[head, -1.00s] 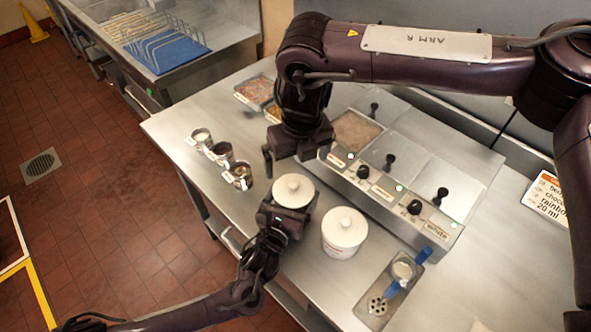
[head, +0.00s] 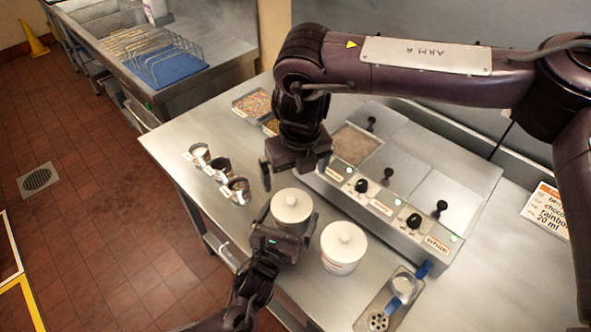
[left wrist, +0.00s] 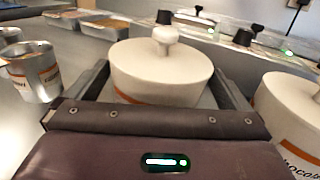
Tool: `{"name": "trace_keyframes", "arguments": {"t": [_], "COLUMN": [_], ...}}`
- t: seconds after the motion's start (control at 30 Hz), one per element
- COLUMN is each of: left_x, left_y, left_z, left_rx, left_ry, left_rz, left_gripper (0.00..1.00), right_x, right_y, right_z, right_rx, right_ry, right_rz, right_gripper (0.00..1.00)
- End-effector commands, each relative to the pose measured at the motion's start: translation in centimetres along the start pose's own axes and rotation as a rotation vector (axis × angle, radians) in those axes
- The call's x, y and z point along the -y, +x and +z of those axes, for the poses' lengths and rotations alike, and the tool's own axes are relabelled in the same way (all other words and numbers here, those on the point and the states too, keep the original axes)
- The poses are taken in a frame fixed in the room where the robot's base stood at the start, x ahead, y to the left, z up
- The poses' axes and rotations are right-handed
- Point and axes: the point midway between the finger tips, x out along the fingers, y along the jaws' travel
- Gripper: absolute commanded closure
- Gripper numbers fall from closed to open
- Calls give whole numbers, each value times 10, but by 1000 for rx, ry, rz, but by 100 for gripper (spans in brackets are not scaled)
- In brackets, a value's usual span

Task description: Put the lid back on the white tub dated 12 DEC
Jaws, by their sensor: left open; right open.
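A white tub (head: 291,218) stands on the steel counter with a round knobbed white lid (head: 291,200) resting on top. In the left wrist view the lid (left wrist: 163,62) looks level, with an orange band below it. My left gripper (head: 287,222) is open, its fingers on either side of this tub; I cannot tell whether they touch it. A second lidded white tub (head: 343,250) stands to the right; its partly visible label in the left wrist view (left wrist: 295,125) seems to begin "choco". No date is readable on either tub. My right gripper (head: 295,172) is open and empty behind the first tub.
Several small metal cups (head: 219,167) stand to the left. A warmer with knobs (head: 395,205) runs along the back right. A steel tray with a blue-handled scoop (head: 388,300) is at the front right. Sprinkle trays (head: 256,104) lie behind. The counter's left edge is near the cups.

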Motion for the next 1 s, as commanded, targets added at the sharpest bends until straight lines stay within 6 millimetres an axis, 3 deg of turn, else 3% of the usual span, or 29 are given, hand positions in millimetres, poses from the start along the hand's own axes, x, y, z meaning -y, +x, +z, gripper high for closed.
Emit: {"name": "trace_keyframes", "arguments": {"t": [0.2, 0.33, 1.0], "left_x": [0, 0, 0], "left_y": [-39, -53, -57], "left_z": [-3, -2, -1], "left_rx": [-4, -3, -1], "left_ry": [-1, -1, 0], "left_rz": [0, 0, 1], "left_gripper": [0, 0, 0], "right_x": [0, 0, 0], "right_y": [10, 12, 12], "right_z": [-2, -2, -2], "right_rx": [0, 0, 0], "right_ry": [0, 0, 0], "right_rz": [0, 0, 0], "right_gripper": [0, 0, 0]}}
